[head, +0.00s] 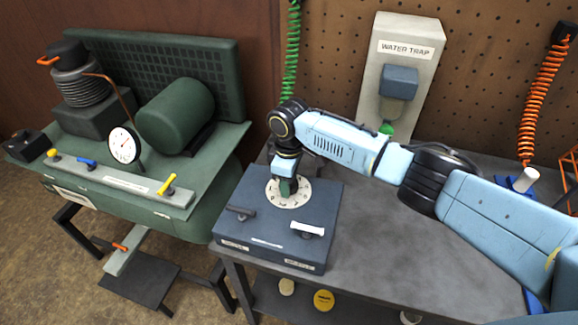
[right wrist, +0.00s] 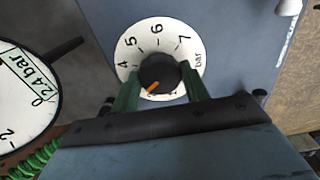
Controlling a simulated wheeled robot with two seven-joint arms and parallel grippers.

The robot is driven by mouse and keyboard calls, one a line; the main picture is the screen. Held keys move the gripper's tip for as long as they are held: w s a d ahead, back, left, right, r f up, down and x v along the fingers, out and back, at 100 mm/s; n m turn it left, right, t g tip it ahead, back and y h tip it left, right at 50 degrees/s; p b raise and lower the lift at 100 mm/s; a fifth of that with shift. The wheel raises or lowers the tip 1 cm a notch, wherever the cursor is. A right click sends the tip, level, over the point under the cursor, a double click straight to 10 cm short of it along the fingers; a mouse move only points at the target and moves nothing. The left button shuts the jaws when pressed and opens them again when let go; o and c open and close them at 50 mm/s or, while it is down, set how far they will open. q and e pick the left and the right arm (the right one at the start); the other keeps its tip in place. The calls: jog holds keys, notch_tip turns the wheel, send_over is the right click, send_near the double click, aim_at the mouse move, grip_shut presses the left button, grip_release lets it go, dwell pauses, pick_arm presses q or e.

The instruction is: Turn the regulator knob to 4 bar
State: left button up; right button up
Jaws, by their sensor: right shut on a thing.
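The regulator knob (right wrist: 158,70) is black with an orange pointer, at the centre of a white dial (right wrist: 130,52) marked 4, 5, 6, 7 and bar. The pointer is turned to the lower left in the right wrist view, below the 4; the marks there are hidden by my finger and palm. My right gripper (right wrist: 160,82) has one green finger on each side of the knob and is shut on it. In the head view the right gripper (head: 288,188) comes down onto the dial (head: 300,197), hiding the knob. My left gripper is not in view.
The dial sits on a blue-grey box (head: 325,215) with a black handle (head: 241,211) and a white handle (head: 308,228). A gauge (right wrist: 22,100) is partly seen beside it. A green compressor (head: 177,115) stands left; a water trap (head: 398,82) hangs behind.

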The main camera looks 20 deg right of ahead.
jog(key=m+p, duration=0.2)
jog(key=p, duration=0.1)
jog(key=m+p, duration=0.2)
jog(key=m, duration=0.1)
jog(key=shift+r+m+p, duration=0.2)
jog(key=shift+m+p, duration=0.1)
jog(key=shift+p, duration=0.1)
jog(key=shift+m+p, duration=0.85)
jog(key=shift+m, duration=0.35)
jog(key=shift+f+m+p, duration=0.15)
jog(key=shift+m+p, duration=0.45)
jog(key=shift+m, duration=0.5)
jog(key=o, duration=1)
jog(key=shift+c, duration=0.2)
jog(key=shift+r, duration=0.5)
notch_tip(320, 180, up, 12)
jog(key=p, duration=0.2)
jog(key=shift+r, duration=0.2)
